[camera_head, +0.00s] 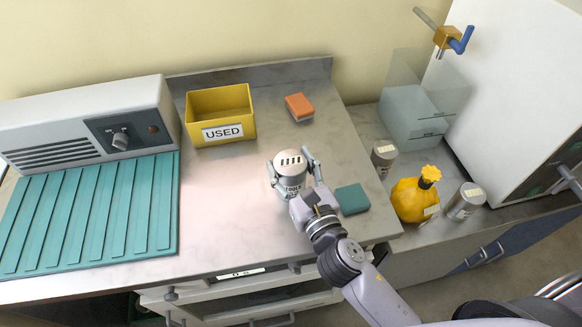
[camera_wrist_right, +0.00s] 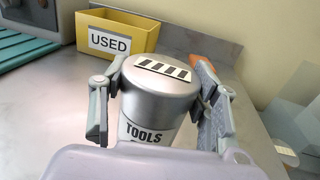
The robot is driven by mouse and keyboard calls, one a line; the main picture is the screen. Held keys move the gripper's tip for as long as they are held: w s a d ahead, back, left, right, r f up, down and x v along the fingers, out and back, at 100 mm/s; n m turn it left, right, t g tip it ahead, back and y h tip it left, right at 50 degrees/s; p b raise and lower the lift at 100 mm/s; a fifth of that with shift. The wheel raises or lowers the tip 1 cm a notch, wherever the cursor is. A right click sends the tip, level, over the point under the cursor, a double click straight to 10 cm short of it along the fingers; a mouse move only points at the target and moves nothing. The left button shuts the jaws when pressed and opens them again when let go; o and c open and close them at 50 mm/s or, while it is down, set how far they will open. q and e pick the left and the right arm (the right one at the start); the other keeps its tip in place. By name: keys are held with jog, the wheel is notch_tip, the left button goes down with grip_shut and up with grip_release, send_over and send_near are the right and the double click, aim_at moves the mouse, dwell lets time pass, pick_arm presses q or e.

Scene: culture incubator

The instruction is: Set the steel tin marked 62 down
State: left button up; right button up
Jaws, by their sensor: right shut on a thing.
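The steel tin (camera_head: 290,170) is a silver cylinder with a striped patch on its lid and a white label reading TOOLS. The label's lower line is too small or hidden to read. My right gripper (camera_head: 292,172) is shut on the tin, one finger on each side. In the right wrist view the tin (camera_wrist_right: 158,92) stands upright between the fingers of the right gripper (camera_wrist_right: 158,112). Its base is hidden, so I cannot tell whether it touches the steel counter (camera_head: 225,215). My left gripper is not in view.
A yellow bin marked USED (camera_head: 222,113) and an orange-and-white block (camera_head: 300,107) are behind. A teal block (camera_head: 352,199) lies right of the gripper. Other tins (camera_head: 383,160) (camera_head: 466,202) and a yellow bottle (camera_head: 412,200) stand on the right-hand surface. Counter left of the tin is clear.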

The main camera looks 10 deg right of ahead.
jog(key=o, duration=0.9)
jog(key=shift+f, duration=0.15)
jog(key=o, duration=0.5)
